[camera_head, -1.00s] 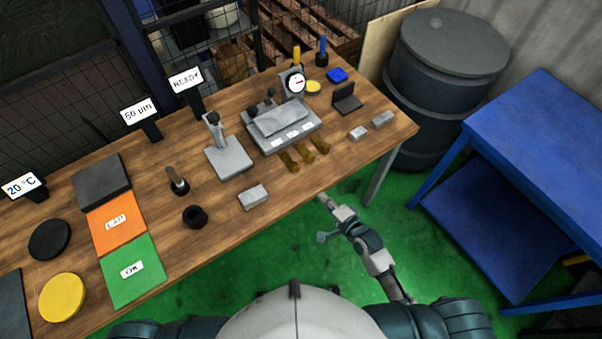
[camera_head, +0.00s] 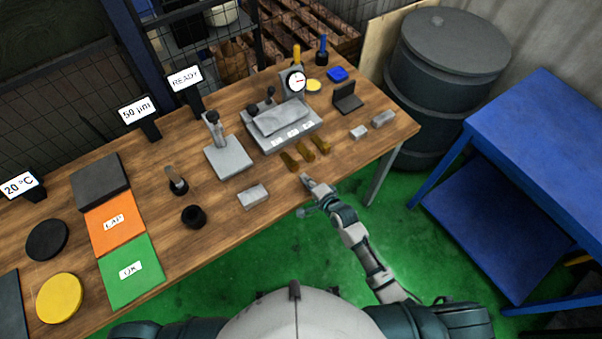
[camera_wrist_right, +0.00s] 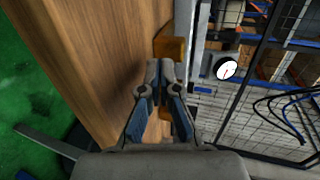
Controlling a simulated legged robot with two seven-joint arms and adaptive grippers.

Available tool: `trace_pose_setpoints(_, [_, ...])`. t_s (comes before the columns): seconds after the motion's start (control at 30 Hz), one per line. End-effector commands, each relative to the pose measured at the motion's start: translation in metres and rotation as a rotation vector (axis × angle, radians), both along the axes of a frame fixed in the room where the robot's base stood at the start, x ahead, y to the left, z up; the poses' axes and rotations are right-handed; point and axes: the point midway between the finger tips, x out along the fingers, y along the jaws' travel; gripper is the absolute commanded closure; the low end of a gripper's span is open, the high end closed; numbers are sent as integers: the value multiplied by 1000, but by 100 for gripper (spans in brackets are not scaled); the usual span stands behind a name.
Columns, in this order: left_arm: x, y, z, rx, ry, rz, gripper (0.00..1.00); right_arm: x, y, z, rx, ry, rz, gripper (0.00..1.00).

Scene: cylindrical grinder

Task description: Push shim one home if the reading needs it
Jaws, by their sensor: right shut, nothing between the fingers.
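Several brass shims stick out in a row at the front of the grey grinder fixture; the left one (camera_head: 289,161), the middle one (camera_head: 305,151) and the right one (camera_head: 320,143) show in the head view. The fixture (camera_head: 283,124) has small white labels along its front. A round white dial (camera_head: 296,81) stands behind it; it also shows in the right wrist view (camera_wrist_right: 227,70). My right gripper (camera_head: 306,180) is shut and empty at the table's front edge, just short of the left shim. In the right wrist view its fingertips (camera_wrist_right: 166,65) are close together below a brass block (camera_wrist_right: 170,47). My left gripper is out of view.
The wooden table (camera_head: 240,206) carries a grey block (camera_head: 252,196), a black ring (camera_head: 194,216) and a grey stand (camera_head: 228,157) left of the shims. Small metal blocks (camera_head: 383,118) lie at right. A blue bench (camera_head: 540,150) stands further right.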

Motion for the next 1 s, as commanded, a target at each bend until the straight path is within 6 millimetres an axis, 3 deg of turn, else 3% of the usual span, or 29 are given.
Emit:
trace_pose_setpoints(0.2, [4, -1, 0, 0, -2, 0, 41, 23, 13, 1, 0, -2, -1, 100])
trace_pose_setpoints(0.67, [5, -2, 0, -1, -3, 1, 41, 28, 16, 1, -1, -1, -1, 100])
trace_pose_setpoints(1.0, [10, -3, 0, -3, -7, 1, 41, 70, 40, 1, 0, -1, -1, 100])
